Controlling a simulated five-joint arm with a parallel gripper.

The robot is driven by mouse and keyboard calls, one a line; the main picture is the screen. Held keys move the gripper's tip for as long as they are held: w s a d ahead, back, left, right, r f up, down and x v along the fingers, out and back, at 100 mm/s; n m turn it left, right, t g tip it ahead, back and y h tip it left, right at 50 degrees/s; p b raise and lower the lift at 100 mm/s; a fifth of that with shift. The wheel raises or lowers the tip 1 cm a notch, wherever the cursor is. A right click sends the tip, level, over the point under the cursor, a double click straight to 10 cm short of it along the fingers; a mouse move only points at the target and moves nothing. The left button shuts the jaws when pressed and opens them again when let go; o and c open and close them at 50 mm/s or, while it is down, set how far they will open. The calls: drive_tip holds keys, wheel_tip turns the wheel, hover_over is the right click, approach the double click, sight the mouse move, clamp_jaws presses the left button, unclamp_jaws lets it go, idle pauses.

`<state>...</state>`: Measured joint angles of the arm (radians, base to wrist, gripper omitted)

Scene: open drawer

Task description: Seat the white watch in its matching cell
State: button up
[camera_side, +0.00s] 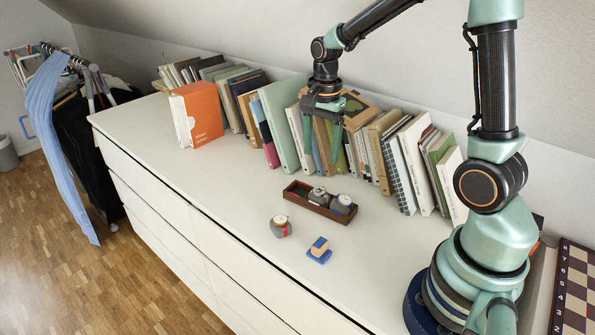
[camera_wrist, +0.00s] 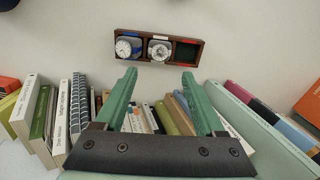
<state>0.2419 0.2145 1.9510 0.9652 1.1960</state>
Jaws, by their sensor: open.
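A dark wooden tray with three cells (camera_side: 299,198) lies on the dresser; it also shows in the wrist view (camera_wrist: 207,44). In the wrist view a pale-dialled watch (camera_wrist: 124,48) sits in the left cell, beside blue. A second watch with a pale face and dark dial markings (camera_wrist: 159,50) sits in the middle cell, by a white mark. The right cell (camera_wrist: 186,53) looks empty and dark green. A grey watch-like piece with red (camera_side: 281,227) stands outside the tray. I cannot tell which is the white watch. My gripper (camera_side: 322,142) is open and empty, above the books behind the tray.
A small blue and tan block (camera_side: 319,250) lies in front of the tray. A row of books (camera_side: 285,125) stands along the wall behind it, with an orange box (camera_side: 203,113) further left. The dresser top left of the tray is clear.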

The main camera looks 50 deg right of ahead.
drive_tip(key=s+a+r+n+t, duration=0.5)
drive_tip(key=s+a+r+n, duration=0.3)
drive_tip(key=n, duration=0.8)
wheel_tip(320, 180, up, 2)
drive_tip(key=shift+s+a+r, duration=0.1)
drive_tip(key=shift+s+a, duration=0.3)
drive_tip(key=shift+a, duration=0.2)
